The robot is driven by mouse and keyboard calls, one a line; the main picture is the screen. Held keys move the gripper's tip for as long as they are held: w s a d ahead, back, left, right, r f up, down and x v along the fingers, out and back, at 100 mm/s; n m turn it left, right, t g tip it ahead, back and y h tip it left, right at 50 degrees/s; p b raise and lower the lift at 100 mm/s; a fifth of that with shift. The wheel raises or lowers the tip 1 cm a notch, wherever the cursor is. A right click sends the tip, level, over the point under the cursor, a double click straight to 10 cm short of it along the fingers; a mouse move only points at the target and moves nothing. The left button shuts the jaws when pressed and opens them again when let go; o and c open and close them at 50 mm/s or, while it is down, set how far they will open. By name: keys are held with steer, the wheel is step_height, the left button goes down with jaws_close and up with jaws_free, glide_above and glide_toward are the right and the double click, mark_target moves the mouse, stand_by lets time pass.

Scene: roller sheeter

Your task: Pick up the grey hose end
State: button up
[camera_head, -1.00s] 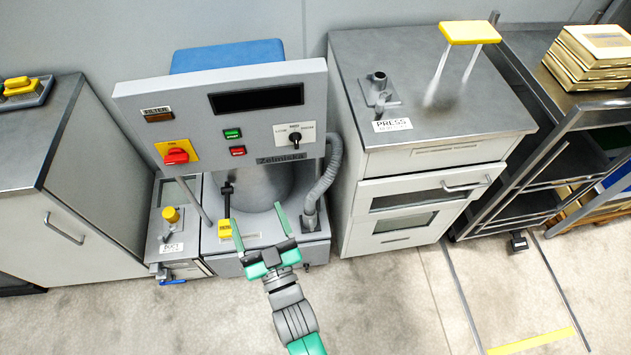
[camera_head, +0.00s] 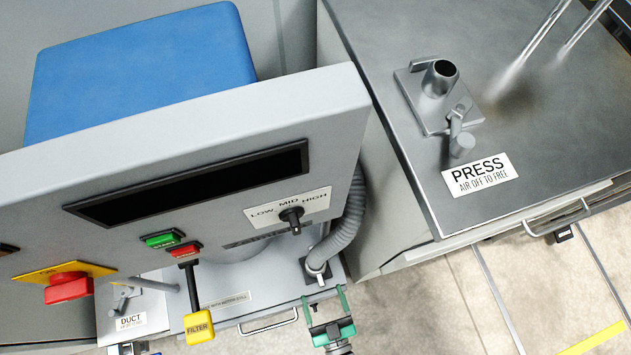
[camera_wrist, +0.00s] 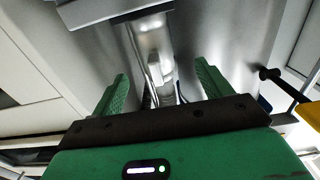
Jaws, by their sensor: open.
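The grey ribbed hose (camera_head: 346,228) runs down the right side of the machine's control panel in the head view. Its lower end sits at a collar (camera_head: 316,268) on the machine's base, and its upper part goes behind the panel. My gripper (camera_head: 326,296) is open, with its green fingers spread just below and in front of that collar in the picture. I cannot tell whether they touch anything. In the wrist view my open gripper (camera_wrist: 163,80) has shiny grey metal beyond its fingers; I cannot make out the hose end there.
The control panel (camera_head: 335,110) overhangs on the left. A yellow FILTER tag (camera_head: 199,327) hangs from a black handle. The PRESS cabinet (camera_head: 400,175) stands close on the right, with a metal port (camera_head: 440,78) on top. Floor (camera_head: 440,310) is open at lower right.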

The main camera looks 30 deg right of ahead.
mark_target(319, 274)
steer(key=x, duration=0.2)
steer(key=b+x, duration=0.1)
steer(key=x, duration=0.4)
steer(key=shift+d+r, duration=0.2)
steer(key=shift+d, duration=0.2)
steer(key=shift+s, duration=0.25)
steer(key=shift+c, duration=0.9)
steer(key=shift+w, duration=0.1)
steer(key=c, duration=1.3)
steer(key=shift+o, duration=0.2)
step_height(319, 274, up, 10)
steer(key=p, duration=0.6)
